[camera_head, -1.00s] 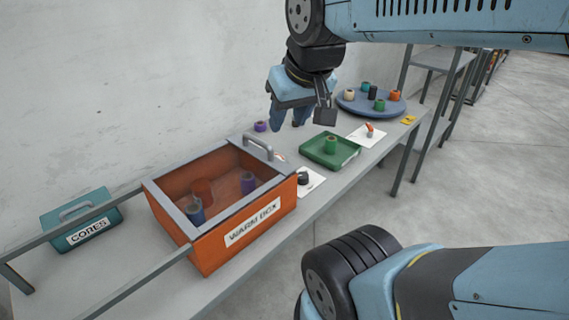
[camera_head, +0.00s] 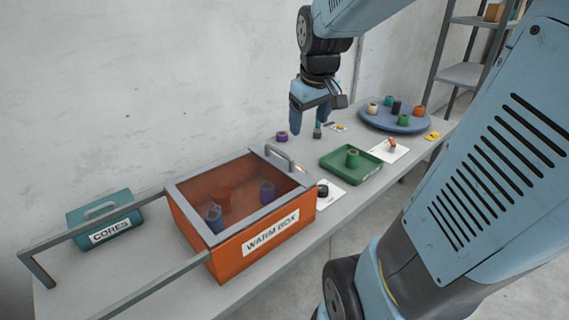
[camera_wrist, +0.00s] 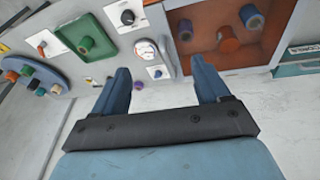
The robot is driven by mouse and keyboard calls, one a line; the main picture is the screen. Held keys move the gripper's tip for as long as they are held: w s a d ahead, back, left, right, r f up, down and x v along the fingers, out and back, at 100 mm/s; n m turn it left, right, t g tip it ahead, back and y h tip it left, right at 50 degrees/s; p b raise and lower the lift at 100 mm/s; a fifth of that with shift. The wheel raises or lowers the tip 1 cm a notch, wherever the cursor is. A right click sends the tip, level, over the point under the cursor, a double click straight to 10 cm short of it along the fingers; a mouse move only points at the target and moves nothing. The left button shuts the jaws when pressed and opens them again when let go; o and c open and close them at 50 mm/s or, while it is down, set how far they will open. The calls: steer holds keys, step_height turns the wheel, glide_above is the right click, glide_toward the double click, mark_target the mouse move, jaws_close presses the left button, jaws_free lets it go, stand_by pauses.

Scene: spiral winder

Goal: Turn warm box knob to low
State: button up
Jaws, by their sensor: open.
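The orange warm box (camera_head: 192,238), labelled WARM BOX, stands on the bench with a see-through top and spools inside. A black round knob (camera_head: 323,190) on a white plate (camera_head: 333,200) sits just right of it. In the wrist view the black knob (camera_wrist: 127,17) is at the top, left of the box (camera_wrist: 182,48). The plate's marks and the knob's setting are too small to read. My gripper (camera_head: 306,128) is open and empty, pointing down near the wall side of the bench, apart from the knob. In the wrist view its fingers (camera_wrist: 161,75) are spread below the knob.
A green tray (camera_head: 370,172) with a green spool and a blue turntable (camera_head: 365,117) with several spools lie further right. An orange knob (camera_head: 392,146) is on another plate. A round dial (camera_wrist: 147,50) sits near the box. A purple spool (camera_head: 281,136) stands near my gripper.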

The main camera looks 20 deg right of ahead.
steer(key=w+d+f+n+g, duration=0.2)
steer(key=w+d+f, duration=0.4)
steer(key=w+f, duration=0.3)
steer(key=n+g, duration=0.2)
glide_above(321, 188)
step_height(321, 188, down, 13)
steer(key=shift+y, duration=0.4)
step_height(321, 188, down, 14)
steer(key=shift+w+d+r, duration=0.1)
steer(key=shift+d+r, duration=0.05)
steer(key=shift+r, duration=0.05)
steer(key=c, duration=1)
steer(key=shift+a, duration=0.25)
steer(key=shift+c, duration=0.2)
steer(key=shift+d, duration=0.1)
